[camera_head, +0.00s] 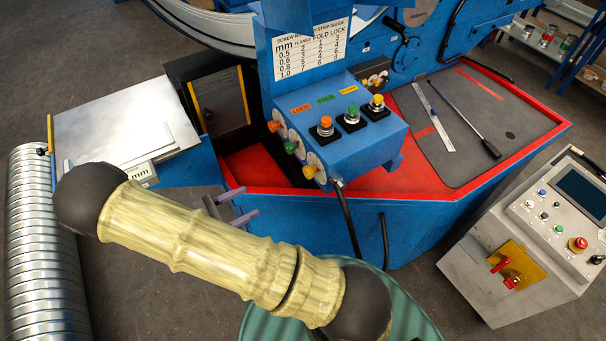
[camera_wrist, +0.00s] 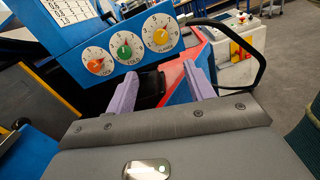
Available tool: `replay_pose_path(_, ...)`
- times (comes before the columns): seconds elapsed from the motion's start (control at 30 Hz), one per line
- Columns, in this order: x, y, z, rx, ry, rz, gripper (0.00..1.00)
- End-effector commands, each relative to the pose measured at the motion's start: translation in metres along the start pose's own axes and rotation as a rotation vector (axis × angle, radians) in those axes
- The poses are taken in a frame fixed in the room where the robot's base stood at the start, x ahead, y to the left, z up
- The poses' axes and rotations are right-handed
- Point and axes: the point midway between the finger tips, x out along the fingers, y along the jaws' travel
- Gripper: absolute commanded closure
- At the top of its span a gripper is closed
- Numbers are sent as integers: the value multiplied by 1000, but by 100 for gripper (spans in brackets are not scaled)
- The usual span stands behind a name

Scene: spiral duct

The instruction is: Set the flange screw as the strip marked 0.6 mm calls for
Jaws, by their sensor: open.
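The blue control box (camera_head: 355,145) has three white dials on its side, with an orange knob (camera_wrist: 95,66), a green knob (camera_wrist: 124,51) and a yellow knob (camera_wrist: 160,37). My gripper (camera_head: 240,207) is open and empty, below and apart from the dials (camera_wrist: 159,72).
Orange, green and yellow push buttons (camera_head: 351,118) stand on the box's top. A black cable (camera_head: 347,215) hangs from the box. A ruler and a black-handled rod lie on the grey mat (camera_head: 475,85). A grey console (camera_head: 545,230) stands right.

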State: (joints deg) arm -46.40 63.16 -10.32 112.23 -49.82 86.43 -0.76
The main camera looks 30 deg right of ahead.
Motion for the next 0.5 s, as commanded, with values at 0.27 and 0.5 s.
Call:
replay_pose_path(0.27, 2, 0, 1, 0, 3, -4, 47)
replay_pose_path(0.5, 22, 0, 3, 0, 2, -7, 47)
